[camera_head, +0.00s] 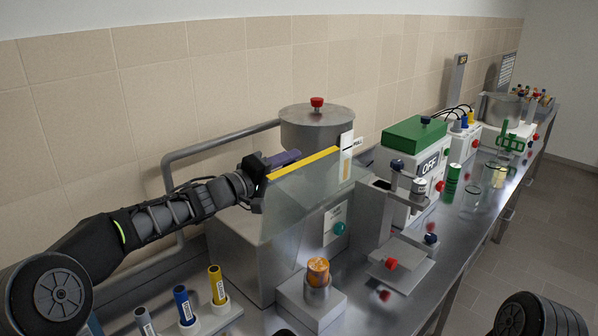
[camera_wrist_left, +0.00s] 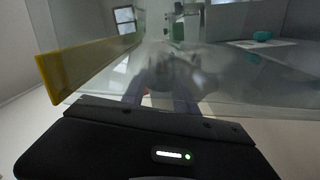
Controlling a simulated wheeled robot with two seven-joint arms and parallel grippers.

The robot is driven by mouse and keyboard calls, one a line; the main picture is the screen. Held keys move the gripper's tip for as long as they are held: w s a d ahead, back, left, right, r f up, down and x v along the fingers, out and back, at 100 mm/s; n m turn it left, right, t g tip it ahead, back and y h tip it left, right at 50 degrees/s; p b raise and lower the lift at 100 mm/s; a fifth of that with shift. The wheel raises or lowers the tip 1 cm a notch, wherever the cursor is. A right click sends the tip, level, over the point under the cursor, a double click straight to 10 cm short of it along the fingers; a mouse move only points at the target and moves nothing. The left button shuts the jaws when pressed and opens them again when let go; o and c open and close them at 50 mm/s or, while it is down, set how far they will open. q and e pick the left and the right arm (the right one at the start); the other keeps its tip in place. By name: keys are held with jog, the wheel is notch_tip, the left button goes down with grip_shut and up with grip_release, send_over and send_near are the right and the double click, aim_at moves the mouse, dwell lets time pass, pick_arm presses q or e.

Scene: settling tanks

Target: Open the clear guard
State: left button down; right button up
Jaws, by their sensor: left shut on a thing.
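The clear guard (camera_head: 302,192) is a see-through panel with a yellow strip along its upper edge. It is tilted over the front of a grey machine (camera_head: 240,255). My left gripper (camera_head: 284,160) is at the guard's upper left edge, with one purple finger showing behind the yellow strip. It is shut on the guard. In the left wrist view the panel (camera_wrist_left: 235,85) and its yellow strip (camera_wrist_left: 90,65) fill the space ahead of the gripper, and the fingers (camera_wrist_left: 160,95) show blurred through it. My right gripper is not in view.
A steel drum with a red knob (camera_head: 317,125) stands behind the guard. An orange-topped sample in a holder (camera_head: 318,275) and a rack of tubes (camera_head: 215,318) stand in front. A green-topped box marked OFF (camera_head: 415,140) is to the right. A pipe rail runs along the wall.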

pick_arm(q)
jog(key=shift+w+a+f, duration=0.2)
jog(key=shift+w+a, duration=0.45)
jog(key=shift+a, duration=0.25)
jog(key=c, duration=0.9)
grip_release()
jog(key=shift+c, duration=0.2)
jog(key=b+v, duration=0.2)
jog(key=v, duration=0.5)
jog(key=shift+s+a, duration=0.2)
jog(key=shift+s, duration=0.15)
